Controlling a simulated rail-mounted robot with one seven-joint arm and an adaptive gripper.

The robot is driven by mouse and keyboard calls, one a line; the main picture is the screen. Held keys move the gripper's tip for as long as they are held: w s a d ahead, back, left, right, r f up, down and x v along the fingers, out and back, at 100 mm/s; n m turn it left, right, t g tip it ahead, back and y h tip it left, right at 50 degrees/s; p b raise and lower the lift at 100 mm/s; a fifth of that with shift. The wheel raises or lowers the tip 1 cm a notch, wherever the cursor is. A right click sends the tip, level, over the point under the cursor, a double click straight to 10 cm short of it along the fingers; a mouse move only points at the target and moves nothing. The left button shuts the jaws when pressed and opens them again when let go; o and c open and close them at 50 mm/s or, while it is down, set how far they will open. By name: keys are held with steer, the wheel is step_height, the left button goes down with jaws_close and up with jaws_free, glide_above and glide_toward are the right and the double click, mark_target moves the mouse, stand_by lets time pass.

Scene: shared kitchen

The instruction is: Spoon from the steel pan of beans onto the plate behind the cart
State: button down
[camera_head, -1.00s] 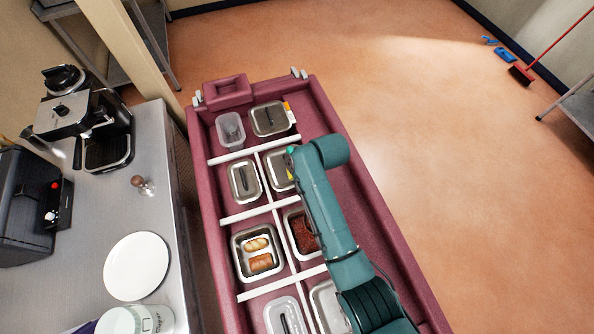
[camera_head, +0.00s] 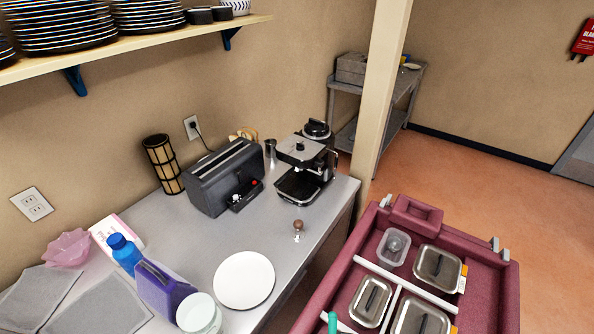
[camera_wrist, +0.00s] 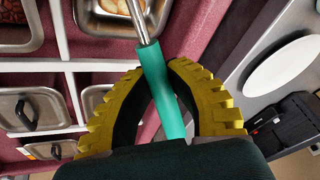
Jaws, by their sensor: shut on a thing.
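My gripper (camera_wrist: 168,105) is shut on the teal handle (camera_wrist: 160,88) of a utensil in the wrist view. Its metal shaft runs up out of the frame, so its bowl and any load are hidden. In the head view only the teal handle tip (camera_head: 332,323) shows at the bottom edge. The white plate (camera_head: 243,280) lies bare on the steel counter, left of the cart; it also shows in the wrist view (camera_wrist: 284,70), right of my gripper. A steel pan with dark red contents, seemingly the beans (camera_wrist: 16,8), is cut off at the wrist view's top left.
The maroon cart (camera_head: 345,275) holds several lidded pans and a clear tub (camera_head: 393,247). A pan of bread (camera_wrist: 118,8) is near the utensil shaft.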

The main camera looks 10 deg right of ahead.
steer(key=s+a+r+n+y, duration=0.1)
steer(key=s+a+r+n, duration=0.15)
steer(key=a, duration=0.85)
step_height(320, 180, up, 9)
steer(key=s+a+p, duration=0.1)
steer(key=s+p, duration=0.1)
steer(key=p, duration=1.3)
steer(key=shift+s+n, duration=0.25)
steer(key=shift+n, duration=0.1)
steer(key=shift+f, duration=0.1)
